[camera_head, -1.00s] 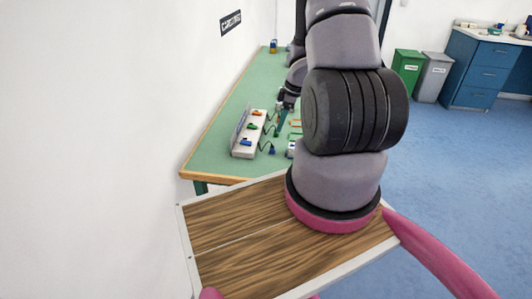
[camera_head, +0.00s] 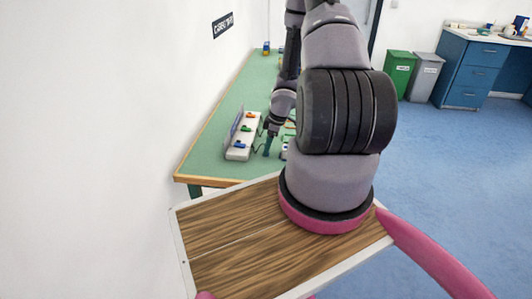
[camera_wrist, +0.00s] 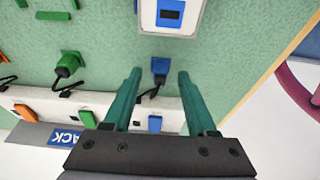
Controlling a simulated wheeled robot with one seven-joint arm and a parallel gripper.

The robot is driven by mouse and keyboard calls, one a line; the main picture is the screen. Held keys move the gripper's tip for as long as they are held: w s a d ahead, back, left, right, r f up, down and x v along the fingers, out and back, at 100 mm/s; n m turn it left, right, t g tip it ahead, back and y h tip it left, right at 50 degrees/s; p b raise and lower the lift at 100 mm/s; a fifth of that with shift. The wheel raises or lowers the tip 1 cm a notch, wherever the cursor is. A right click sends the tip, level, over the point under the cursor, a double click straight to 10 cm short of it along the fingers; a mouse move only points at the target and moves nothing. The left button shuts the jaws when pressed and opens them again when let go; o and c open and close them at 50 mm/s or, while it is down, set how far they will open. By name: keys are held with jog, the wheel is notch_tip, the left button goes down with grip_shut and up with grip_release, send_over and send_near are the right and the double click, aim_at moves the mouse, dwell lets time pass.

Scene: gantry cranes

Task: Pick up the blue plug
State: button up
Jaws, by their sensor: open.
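The blue plug (camera_wrist: 160,66) lies on the green table top, with a dark cable running from it toward the socket strip. In the wrist view it sits between the tips of my gripper (camera_wrist: 159,74), whose teal fingers are spread on either side of it. The fingers are not closed on it; how high they are above the table is hard to tell. In the head view my gripper (camera_head: 268,146) is beside the strip, and the plug is hidden or too small to make out there.
A white strip (camera_head: 243,137) with orange, green and blue sockets stands to the left of my gripper. A green plug (camera_wrist: 68,65) lies nearby. A white box with a blue socket (camera_wrist: 171,12) is on the other side. The table edge (camera_wrist: 283,55) is close.

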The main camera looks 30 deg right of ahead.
jog(key=shift+f, duration=0.1)
grip_shut()
dwell(0.3)
